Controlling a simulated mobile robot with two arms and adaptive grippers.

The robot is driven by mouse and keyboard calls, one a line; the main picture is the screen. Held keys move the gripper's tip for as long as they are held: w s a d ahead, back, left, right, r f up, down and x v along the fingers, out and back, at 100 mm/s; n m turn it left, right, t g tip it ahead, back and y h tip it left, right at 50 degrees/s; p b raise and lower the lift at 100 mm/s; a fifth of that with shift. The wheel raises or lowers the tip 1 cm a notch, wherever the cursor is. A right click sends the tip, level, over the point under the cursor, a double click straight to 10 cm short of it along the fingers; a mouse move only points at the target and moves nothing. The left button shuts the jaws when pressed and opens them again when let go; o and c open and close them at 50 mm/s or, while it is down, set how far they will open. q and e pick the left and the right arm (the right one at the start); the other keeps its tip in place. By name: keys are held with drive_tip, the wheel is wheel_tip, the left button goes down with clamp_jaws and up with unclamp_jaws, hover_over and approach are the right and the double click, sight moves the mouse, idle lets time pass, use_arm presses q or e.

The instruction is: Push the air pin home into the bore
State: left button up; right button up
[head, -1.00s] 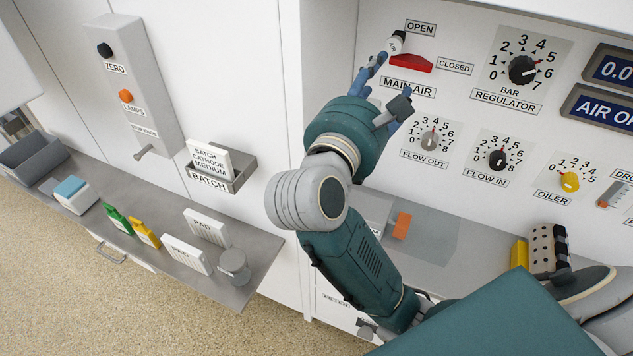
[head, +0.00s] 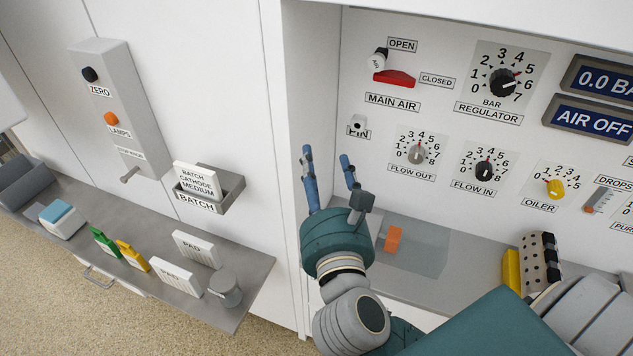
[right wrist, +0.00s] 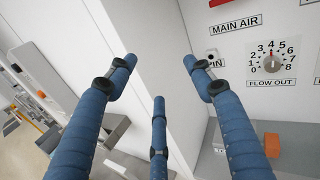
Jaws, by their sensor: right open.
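A small white cylinder with a dark end and lettering, which looks like the air pin (head: 377,61), sits on the white panel just above the red main air handle (head: 394,78). A small white fitting with a dark hole, which looks like the bore (head: 357,122), is lower on the panel at the PIN label; it also shows in the right wrist view (right wrist: 212,54). My right gripper (head: 327,158) is open and empty, its blue fingers pointing up, below and left of the fitting and apart from it. In the right wrist view its fingers (right wrist: 158,65) are spread. My left gripper is not in view.
Regulator, flow and oiler knobs line the panel right of the fitting. A side wall (head: 312,80) stands close on the left. An orange block (head: 393,239) and a yellow block (head: 511,269) are on the grey shelf (head: 450,285) below.

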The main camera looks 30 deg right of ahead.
drive_tip(key=shift+s+a+f+n+y, duration=0.5)
drive_tip(key=shift+a+f+n+y, duration=0.1)
drive_tip(key=shift+a+f+y, duration=0.25)
drive_tip(key=shift+h, duration=0.25)
